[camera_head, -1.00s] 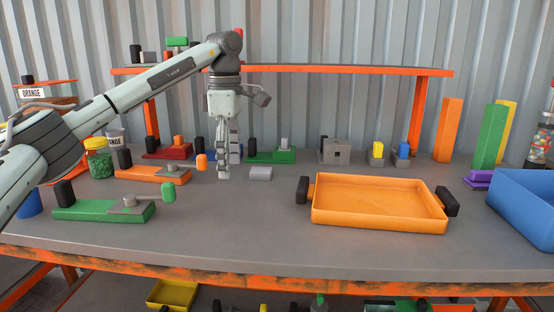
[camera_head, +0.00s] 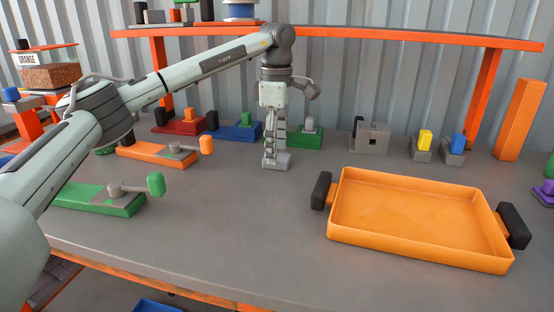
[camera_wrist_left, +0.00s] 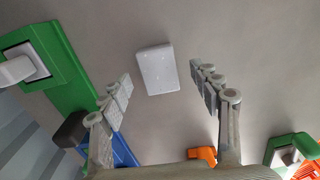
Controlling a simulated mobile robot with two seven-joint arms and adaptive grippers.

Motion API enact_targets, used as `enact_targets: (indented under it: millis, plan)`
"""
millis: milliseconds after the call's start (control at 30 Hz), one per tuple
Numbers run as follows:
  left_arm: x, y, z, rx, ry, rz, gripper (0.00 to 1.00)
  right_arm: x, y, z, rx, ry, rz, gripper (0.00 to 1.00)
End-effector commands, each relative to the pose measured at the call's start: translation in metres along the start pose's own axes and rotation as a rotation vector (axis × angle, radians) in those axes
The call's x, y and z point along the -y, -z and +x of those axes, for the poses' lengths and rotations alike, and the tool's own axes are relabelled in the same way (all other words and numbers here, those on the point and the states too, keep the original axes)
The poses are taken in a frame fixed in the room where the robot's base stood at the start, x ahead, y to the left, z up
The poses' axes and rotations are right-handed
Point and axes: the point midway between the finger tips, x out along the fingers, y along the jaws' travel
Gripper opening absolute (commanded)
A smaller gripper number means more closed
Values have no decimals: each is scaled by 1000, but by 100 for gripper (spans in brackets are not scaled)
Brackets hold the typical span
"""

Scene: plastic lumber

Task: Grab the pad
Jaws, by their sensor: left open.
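The pad is a small light-grey block (camera_wrist_left: 157,69) lying flat on the grey table. In the head view the pad (camera_head: 283,161) shows beside my left fingertips, partly hidden by them. My left gripper (camera_head: 270,163) points down at the pad. In the left wrist view the gripper (camera_wrist_left: 160,88) is open, with one finger on each side of the pad. The pad appears beyond the fingertips, and neither finger visibly touches it. My right gripper is not in view.
An orange tray (camera_head: 420,215) with black handles stands right of the gripper. Green (camera_head: 95,200) and orange (camera_head: 155,153) toggle clamps lie to the left. A green-based block (camera_head: 306,136) and a grey block (camera_head: 370,138) stand behind. The table in front is clear.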

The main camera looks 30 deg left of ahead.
Motion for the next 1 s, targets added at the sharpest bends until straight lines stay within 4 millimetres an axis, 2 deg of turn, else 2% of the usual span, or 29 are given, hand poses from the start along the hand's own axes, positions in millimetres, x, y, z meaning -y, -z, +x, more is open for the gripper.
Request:
enact_targets:
  millis: [133,400,833,1000]
  plan:
    - [0,1,15,-1,0,-1,63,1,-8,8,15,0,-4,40]
    - [0,1,17,0,-1,-1,62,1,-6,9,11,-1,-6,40]
    - [0,0,17,0,-1,0,9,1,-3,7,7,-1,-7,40]
    - [0,0,16,0,-1,0,9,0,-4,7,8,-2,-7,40]
